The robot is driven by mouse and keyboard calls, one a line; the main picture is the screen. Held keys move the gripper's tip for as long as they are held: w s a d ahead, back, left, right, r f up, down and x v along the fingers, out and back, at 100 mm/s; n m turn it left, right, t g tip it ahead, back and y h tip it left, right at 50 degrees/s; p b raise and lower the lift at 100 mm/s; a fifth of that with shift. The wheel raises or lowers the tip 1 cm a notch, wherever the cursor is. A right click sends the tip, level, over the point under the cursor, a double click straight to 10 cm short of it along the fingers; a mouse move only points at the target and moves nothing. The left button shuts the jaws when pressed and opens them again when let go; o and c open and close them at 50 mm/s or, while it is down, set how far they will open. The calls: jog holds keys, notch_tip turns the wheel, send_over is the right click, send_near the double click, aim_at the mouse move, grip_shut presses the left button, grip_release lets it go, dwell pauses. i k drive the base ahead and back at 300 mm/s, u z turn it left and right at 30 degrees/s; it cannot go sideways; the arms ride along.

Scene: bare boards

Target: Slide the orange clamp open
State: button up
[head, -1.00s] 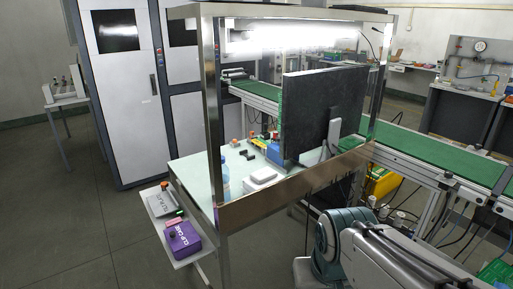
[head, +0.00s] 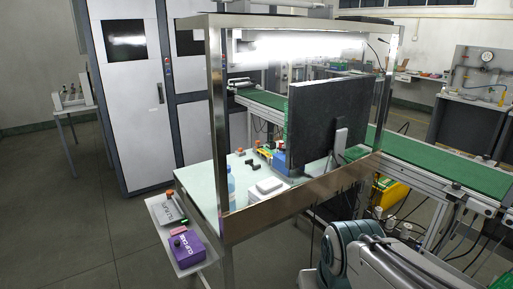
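I cannot make out the orange clamp for certain. Small orange or red spots show on the left side shelf (head: 158,213) and among small parts on the pale green workbench (head: 214,180), but they are too small to identify. A small stand (head: 72,98) with upright fixtures sits on a side table at the far left; its details are too small to read. My gripper is not in view; only links of my arm show at the lower right.
A steel frame (head: 222,125) and a large black monitor (head: 318,125) enclose the bench. A purple box (head: 187,248) lies on the side shelf. A green conveyor (head: 430,165) runs behind to the right. Tall cabinets (head: 125,95) stand at the back. The floor at left is open.

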aim_at(258, 142)
jog(key=u, duration=1.45)
jog(key=i, duration=5.65)
jog(key=z, duration=1.45)
